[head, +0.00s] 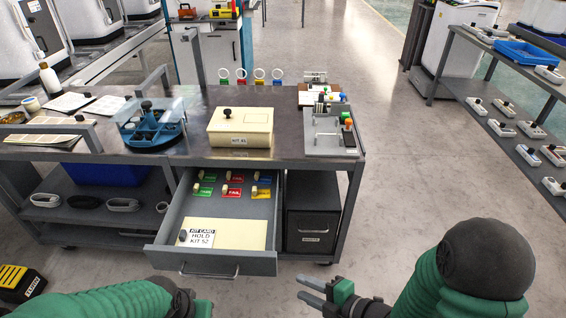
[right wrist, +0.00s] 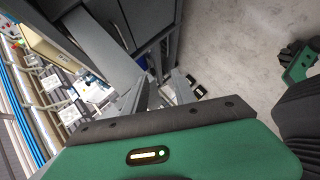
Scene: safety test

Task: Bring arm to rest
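My right gripper (head: 299,288) is in front of the cart at the bottom of the head view. Its two fingers point left and stand apart with nothing between them. In the right wrist view the fingers of the right gripper (right wrist: 158,90) also show apart and empty. My left arm comes in low at the left, and only a dark part of the left gripper (head: 195,303) shows at the bottom edge. Its finger state is unclear. The open drawer (head: 213,262) of the cart is above and left of the right gripper, which appears apart from it.
The cart top (head: 190,100) holds a cream box (head: 240,127), a blue round fixture (head: 151,128) and a grey tray (head: 330,135). The drawer juts out and holds tags and a card (head: 200,238). A rack (head: 510,120) stands right. Floor (head: 400,170) between is clear.

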